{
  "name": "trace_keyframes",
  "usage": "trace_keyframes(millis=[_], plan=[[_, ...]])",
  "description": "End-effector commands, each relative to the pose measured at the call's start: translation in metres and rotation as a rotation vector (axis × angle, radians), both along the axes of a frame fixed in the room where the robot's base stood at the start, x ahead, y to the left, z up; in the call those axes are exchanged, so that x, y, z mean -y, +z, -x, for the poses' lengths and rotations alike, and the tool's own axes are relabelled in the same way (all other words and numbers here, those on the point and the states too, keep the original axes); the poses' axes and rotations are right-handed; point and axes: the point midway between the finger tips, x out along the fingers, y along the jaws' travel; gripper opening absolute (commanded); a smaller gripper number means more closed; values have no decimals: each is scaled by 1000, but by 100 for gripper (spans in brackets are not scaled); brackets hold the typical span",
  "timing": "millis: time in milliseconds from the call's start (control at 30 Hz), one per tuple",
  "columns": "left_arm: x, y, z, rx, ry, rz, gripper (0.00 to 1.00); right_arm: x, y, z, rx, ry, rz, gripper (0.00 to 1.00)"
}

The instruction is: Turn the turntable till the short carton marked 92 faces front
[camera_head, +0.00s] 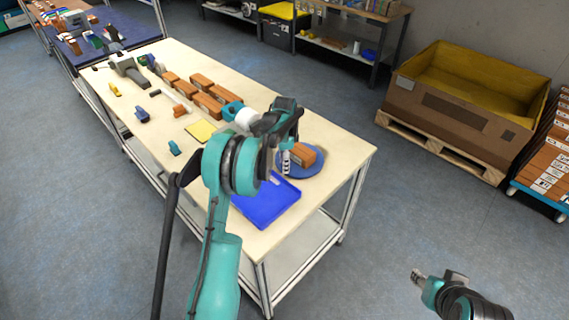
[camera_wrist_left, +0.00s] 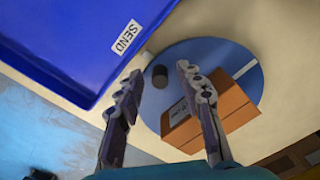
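The round blue turntable (camera_head: 316,172) stands near the table's right end; it fills the middle of the left wrist view (camera_wrist_left: 195,55). A brown carton (camera_head: 304,155) sits on it, and it also shows in the left wrist view (camera_wrist_left: 232,98) with a white label on one side. I cannot read a number on it. A small dark cylinder (camera_wrist_left: 160,76) stands on the turntable too. My left gripper (camera_head: 286,168) is above the turntable's near left side, open, its fingers (camera_wrist_left: 160,110) apart with nothing between them. My right gripper (camera_head: 418,277) is off the table at lower right, its fingers too small to judge.
Several brown cartons (camera_head: 203,82) stand in rows further back on the table. A yellow pad (camera_head: 200,131) lies left of my arm. A big cardboard bin (camera_head: 440,109) on a pallet stands at right.

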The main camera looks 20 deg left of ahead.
Motion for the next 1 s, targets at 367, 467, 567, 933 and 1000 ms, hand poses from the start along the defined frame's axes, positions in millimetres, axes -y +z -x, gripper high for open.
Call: trace_keyframes(millis=[367, 467, 567, 933, 1000], plan=[[0, 71, 0, 0, 0, 0, 37, 0, 0, 0, 0, 0, 0, 40], [0, 90, 0, 0, 0, 0, 37, 0, 0, 0, 0, 0, 0, 40], [0, 104, 0, 0, 0, 0, 37, 0, 0, 0, 0, 0, 0, 40], [0, 117, 0, 0, 0, 0, 37, 0, 0, 0, 0, 0, 0, 40], [0, 117, 0, 0, 0, 0, 37, 0, 0, 0, 0, 0, 0, 40]])
